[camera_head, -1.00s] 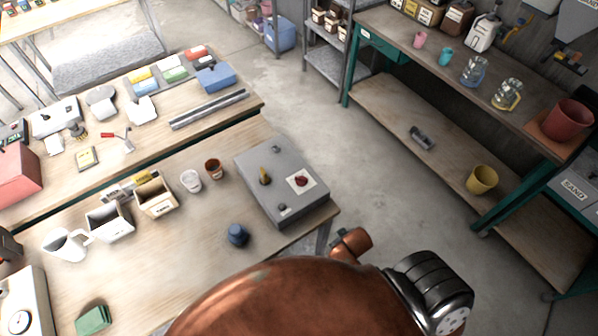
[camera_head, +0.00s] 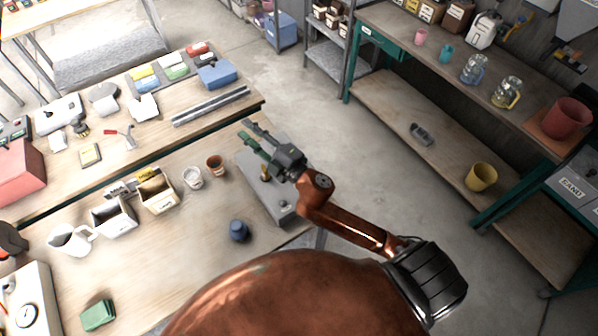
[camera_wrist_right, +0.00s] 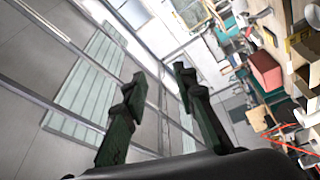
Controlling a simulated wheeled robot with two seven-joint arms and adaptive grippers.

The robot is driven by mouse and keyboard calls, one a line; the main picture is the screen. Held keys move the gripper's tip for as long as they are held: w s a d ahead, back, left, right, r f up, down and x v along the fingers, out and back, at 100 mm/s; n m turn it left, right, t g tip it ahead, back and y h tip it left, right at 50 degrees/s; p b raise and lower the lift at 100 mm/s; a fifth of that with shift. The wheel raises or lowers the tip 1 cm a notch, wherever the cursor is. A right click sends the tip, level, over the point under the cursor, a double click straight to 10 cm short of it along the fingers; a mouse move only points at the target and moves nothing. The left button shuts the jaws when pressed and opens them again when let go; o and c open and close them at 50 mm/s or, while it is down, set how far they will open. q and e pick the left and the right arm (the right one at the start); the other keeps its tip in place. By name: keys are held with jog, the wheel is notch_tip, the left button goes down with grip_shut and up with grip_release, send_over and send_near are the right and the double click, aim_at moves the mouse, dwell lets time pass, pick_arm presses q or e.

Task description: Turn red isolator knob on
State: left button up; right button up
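The grey isolator box (camera_head: 251,180) sits at the right end of the near workbench, with a brass-coloured lever (camera_head: 265,173) on its top. The red knob and its pale plate are hidden behind my right arm and gripper in the head view. My right gripper (camera_head: 245,131) is over the far part of the box, pointing to the upper left. Its two dark green fingers are apart and nothing is between them. The right wrist view shows the same open fingers (camera_wrist_right: 160,76), with floor and shelving beyond and no knob.
A blue knob-like object (camera_head: 239,230), a brown cup (camera_head: 215,165) and a white cup (camera_head: 192,177) stand left of the box. Open bins (camera_head: 158,203) and a white jug (camera_head: 72,238) are further left. Clear floor lies right of the bench.

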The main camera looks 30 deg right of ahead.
jog(key=s+a+r+n+g+y, duration=0.25)
jog(key=a+n+g+y, duration=0.35)
jog(key=a+n+y, duration=0.5)
jog(key=s+a+f+n+g+h, duration=0.2)
jog(key=s+f+n+g+h, duration=0.1)
jog(key=f+n+g, duration=0.3)
jog(key=s+a+f+n+g+h, duration=0.2)
jog(key=f+n+g+h, duration=0.15)
jog(key=f+n, duration=0.4)
jog(key=w+d+f+n+g+h, duration=0.1)
jog(key=d+f+h, duration=0.1)
jog(key=d, duration=0.7)
jog(key=w+d+f+n+g+h, duration=0.1)
jog(key=d+f+h, duration=0.2)
jog(key=d, duration=0.7)
jog(key=w+d+f+n+g+h, duration=0.1)
jog(key=d+f+h, duration=0.1)
jog(key=d+h, duration=0.4)
jog(key=shift+d+f, duration=0.15)
jog(key=shift+d, duration=1.65)
jog(key=f, duration=0.3)
jog(key=f+p, duration=0.1)
jog(key=f, duration=0.2)
jog(key=shift+d+f+p, duration=0.2)
jog(key=shift+f+p, duration=0.05)
jog(key=shift+p, duration=0.05)
jog(key=shift+f, duration=0.6)
jog(key=shift+c, duration=0.7)
grip_shut()
